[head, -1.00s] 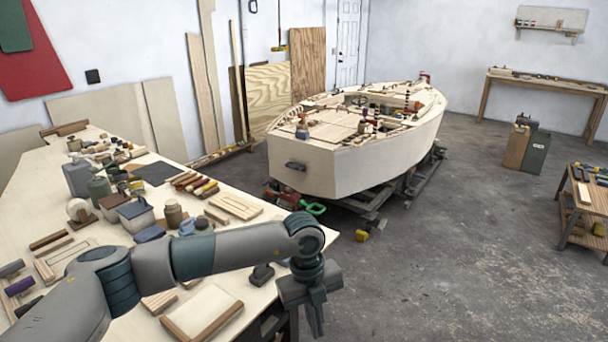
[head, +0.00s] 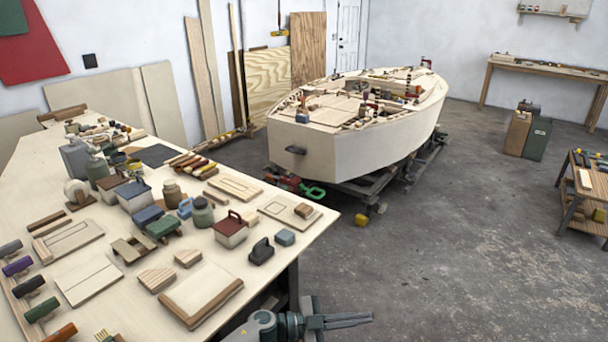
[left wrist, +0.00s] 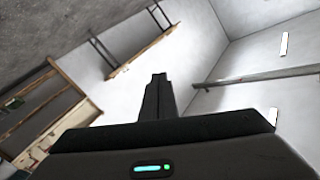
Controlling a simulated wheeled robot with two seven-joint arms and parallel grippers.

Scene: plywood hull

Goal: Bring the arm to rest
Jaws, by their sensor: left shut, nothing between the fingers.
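My left gripper (head: 345,320) is low at the bottom of the head view, past the front right edge of the workbench (head: 300,243) and over the floor. Its fingers point right, lie together and hold nothing. In the left wrist view the closed fingers (left wrist: 157,98) stick up before a tilted view of floor, shelving and pale wall. Part of my left arm shows at the bottom of the head view; the rest is out of the frame. My right gripper is in neither view.
The workbench is crowded with tools, tins and wood pieces. A plywood boat hull (head: 375,150) stands on a dark cradle behind it. A small trolley (head: 590,205) is at the right edge. The grey floor between is mostly clear.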

